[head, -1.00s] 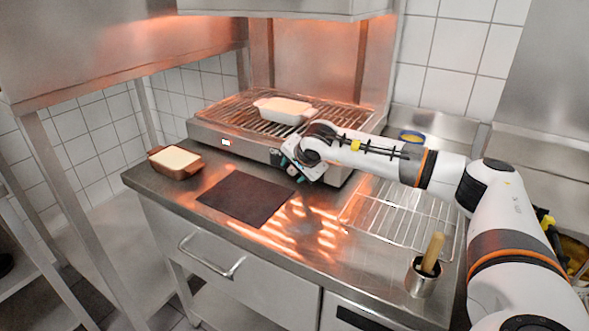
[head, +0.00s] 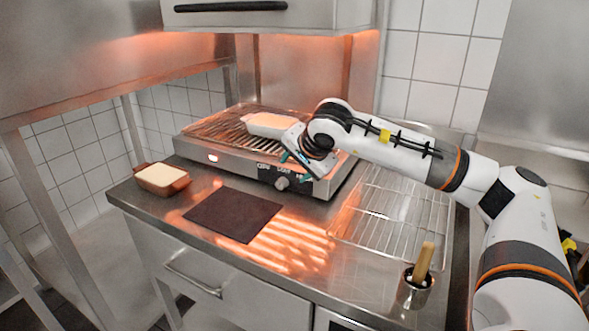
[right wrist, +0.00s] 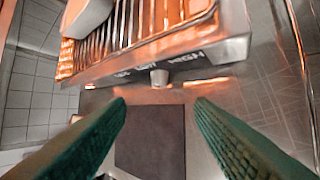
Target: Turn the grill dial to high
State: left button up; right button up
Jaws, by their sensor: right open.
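The grill (head: 230,158) stands on the steel counter, with a row of labels on its front panel that reads OFF, LOW and HIGH. The grey grill dial (head: 282,184) sits on this panel below the labels. It also shows in the right wrist view (right wrist: 160,77), under the LOW and HIGH labels; its exact setting is too small to read. My right gripper (head: 295,168) is open and empty just above and in front of the panel. Its green fingers (right wrist: 159,104) lie to either side of the dial in the wrist view, apart from it. My left gripper is out of view.
A white dish (head: 268,125) sits on the grill grate. A brown filled dish (head: 162,179) stands at the counter's left. A dark mat (head: 233,214) lies before the grill. A wire rack (head: 392,222) and a metal pot (head: 414,290) with a wooden handle are at the right.

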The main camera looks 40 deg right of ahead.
jog(key=n+g+h+p, duration=0.25)
jog(key=g+p, duration=0.55)
jog(key=p, duration=0.5)
send_near(278, 182)
jog(key=shift+m+h, duration=0.25)
jog(key=shift+h, duration=0.1)
jog(key=p+x, duration=0.2)
jog(key=x, duration=0.7)
jog(key=shift+a+f, duration=0.1)
jog(key=shift+f, duration=0.2)
